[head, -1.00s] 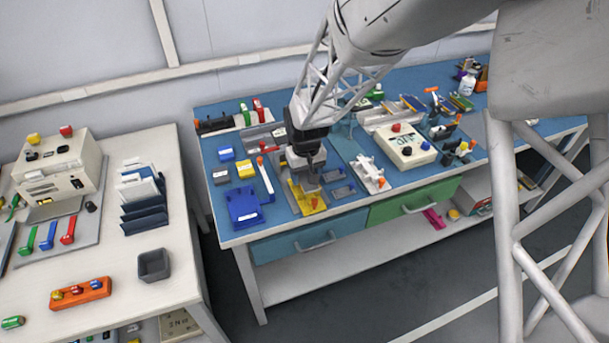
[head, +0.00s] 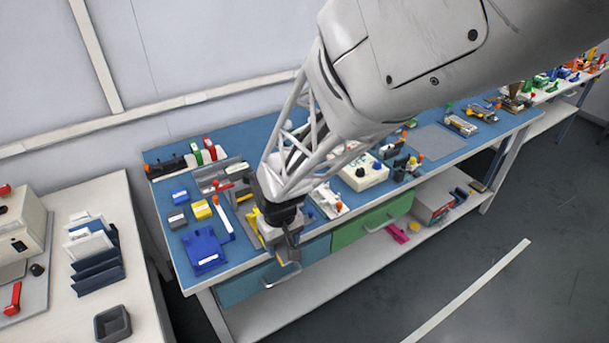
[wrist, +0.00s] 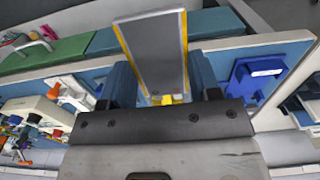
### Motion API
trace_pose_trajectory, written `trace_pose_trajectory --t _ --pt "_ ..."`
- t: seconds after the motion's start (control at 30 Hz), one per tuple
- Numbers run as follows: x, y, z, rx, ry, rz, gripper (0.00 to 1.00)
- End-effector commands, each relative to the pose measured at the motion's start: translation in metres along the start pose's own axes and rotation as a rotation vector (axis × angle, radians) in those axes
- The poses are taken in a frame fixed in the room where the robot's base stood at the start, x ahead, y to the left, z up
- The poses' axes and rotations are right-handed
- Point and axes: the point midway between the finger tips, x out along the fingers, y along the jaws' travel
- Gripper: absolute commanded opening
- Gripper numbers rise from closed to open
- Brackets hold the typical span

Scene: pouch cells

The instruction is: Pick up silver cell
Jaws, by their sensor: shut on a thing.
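My gripper (wrist: 162,84) is shut on the silver cell (wrist: 152,52), a flat grey rectangle with yellow side edges. In the wrist view the cell stands out beyond the two fingers, which press on its left and right sides. In the head view my gripper (head: 284,238) is at the front edge of the blue bench, in front of the blue drawer. Only a small grey and orange-yellow end shows below it there, and my arm hides much of the area behind. A yellow piece (head: 258,226) lies on the bench just left of my gripper.
A blue tray (head: 206,250) sits at the bench's front left corner, with small blue, grey and yellow blocks behind it. A white box (head: 362,172) stands to the right. A blue drawer (head: 240,288) and a green drawer (head: 371,221) are below. A separate white table is at left.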

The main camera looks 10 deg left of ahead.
Motion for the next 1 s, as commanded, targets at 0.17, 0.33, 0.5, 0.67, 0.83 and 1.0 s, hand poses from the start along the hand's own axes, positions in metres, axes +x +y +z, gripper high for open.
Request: trace_pose_trajectory --t 0.17,0.33,0.5,0.67,0.83,1.0 --pt "-0.0002 -0.0008 0.0077 0.0 -0.001 0.0 0.36" --pt "-0.0004 -0.001 0.0094 0.0 -0.001 0.0 0.36" --pt "-0.0004 -0.001 0.0092 0.0 -0.001 0.0 0.36" --pt "-0.0004 -0.001 0.0091 0.0 0.0 0.0 0.36" --pt "-0.0004 -0.0009 0.009 0.0 0.0 0.0 0.36" --pt "-0.0012 -0.0007 0.0056 0.0 0.0 0.0 0.36"
